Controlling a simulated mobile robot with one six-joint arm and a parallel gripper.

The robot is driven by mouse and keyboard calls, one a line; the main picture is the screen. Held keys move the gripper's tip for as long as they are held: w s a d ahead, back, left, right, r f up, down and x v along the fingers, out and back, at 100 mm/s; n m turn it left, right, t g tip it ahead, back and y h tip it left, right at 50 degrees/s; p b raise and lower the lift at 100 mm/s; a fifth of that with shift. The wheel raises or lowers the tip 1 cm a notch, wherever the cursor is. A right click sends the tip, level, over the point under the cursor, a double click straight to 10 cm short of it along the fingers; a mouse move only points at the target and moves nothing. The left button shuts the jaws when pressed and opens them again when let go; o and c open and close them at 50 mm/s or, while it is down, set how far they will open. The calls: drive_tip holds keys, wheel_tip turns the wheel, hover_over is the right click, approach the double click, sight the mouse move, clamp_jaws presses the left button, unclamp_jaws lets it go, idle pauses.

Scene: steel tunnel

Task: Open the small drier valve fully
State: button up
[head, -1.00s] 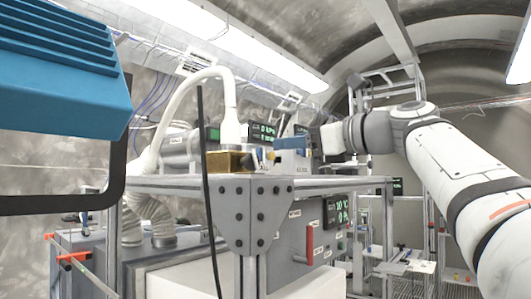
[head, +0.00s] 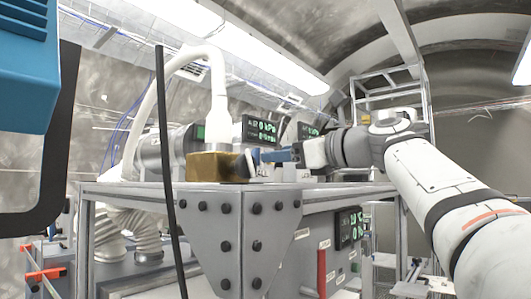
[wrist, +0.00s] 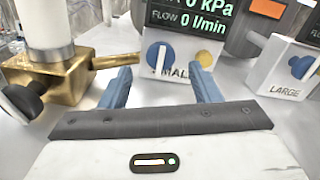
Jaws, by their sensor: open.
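I cannot tell which is the valve. My gripper (wrist: 161,72) is open, its two blue fingers pointing toward this box with nothing held between them. The blue knob shows between the fingertips; the yellow knob shows near the right finger. In the head view my gripper (head: 277,155) is just above the bench top, right of the brass block (head: 216,166), and hides the box.
The brass block, with a black knob (wrist: 22,98), stands left of my gripper, its brass spout close to the left finger. A box labelled "LARGE" (wrist: 282,72) stands to the right. A display (wrist: 190,18) reads 0 kPa and 0 l/min.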

drive_tip(key=x, duration=0.3)
drive_tip(key=shift+w, duration=0.2)
drive_tip(key=shift+w+a+p, duration=0.25)
drive_tip(key=shift+a+p, duration=0.1)
drive_tip(key=shift+a, duration=0.1)
drive_tip(key=shift+f, duration=0.1)
drive_tip(key=shift+c, duration=0.5)
